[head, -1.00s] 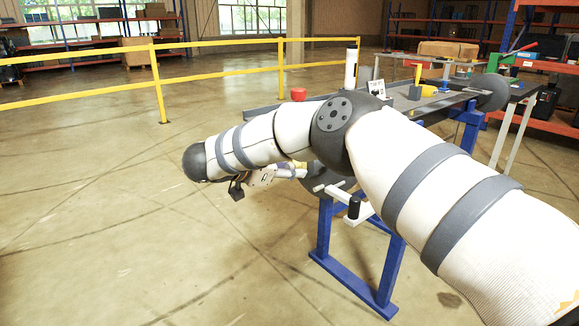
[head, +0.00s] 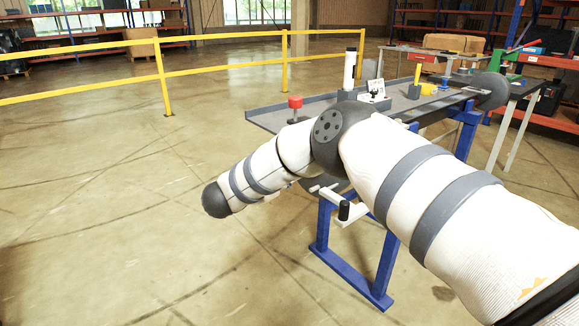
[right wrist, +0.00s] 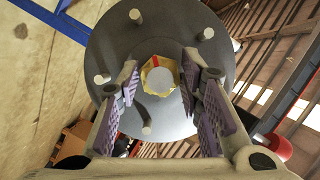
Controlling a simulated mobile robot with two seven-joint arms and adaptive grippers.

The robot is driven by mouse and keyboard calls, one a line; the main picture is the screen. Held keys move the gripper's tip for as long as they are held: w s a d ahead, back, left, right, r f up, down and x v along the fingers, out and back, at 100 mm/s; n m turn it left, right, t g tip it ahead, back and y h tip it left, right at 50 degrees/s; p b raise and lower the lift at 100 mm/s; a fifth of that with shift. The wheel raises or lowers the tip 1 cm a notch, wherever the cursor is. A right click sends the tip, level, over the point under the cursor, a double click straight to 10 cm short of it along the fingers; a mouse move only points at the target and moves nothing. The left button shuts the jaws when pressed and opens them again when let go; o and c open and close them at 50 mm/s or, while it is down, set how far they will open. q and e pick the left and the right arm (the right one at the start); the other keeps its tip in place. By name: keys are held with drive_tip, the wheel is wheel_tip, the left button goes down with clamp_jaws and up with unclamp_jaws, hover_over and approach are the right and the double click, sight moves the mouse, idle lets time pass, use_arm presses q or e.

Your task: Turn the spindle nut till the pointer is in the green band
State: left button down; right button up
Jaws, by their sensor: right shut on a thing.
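The brass hexagonal spindle nut (right wrist: 148,82) shows in the right wrist view at the centre of a grey round disc (right wrist: 117,45) with several pale pegs. A red mark is on the nut's upper side. My right gripper (right wrist: 160,72) has its purple-padded fingers on both sides of the nut, shut on it. In the head view my own right arm hides this gripper and the nut. A small white panel (head: 374,88) stands on the bench; I cannot make out a pointer or green band. My left gripper is out of view.
The grey bench top (head: 265,117) on blue legs (head: 385,262) carries a red button (head: 295,102), a white cylinder (head: 349,70) and a yellow part (head: 428,89). A yellow railing (head: 160,75) stands behind open floor.

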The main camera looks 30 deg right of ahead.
drive_tip(key=shift+f+m+t+h, duration=0.1)
drive_tip(key=shift+m+t+h, duration=0.35)
drive_tip(key=shift+m, duration=1.05)
drive_tip(key=shift+f+m+t+h, duration=0.1)
drive_tip(key=shift+m+t+h, duration=0.35)
drive_tip(key=shift+m, duration=1.05)
drive_tip(key=shift+m+t+h, duration=0.2)
drive_tip(key=shift+m+h, duration=0.4)
drive_tip(key=shift+m, duration=0.9)
drive_tip(key=o, duration=1.2)
drive_tip(key=shift+c, duration=0.2)
drive_tip(key=v, duration=1.2)
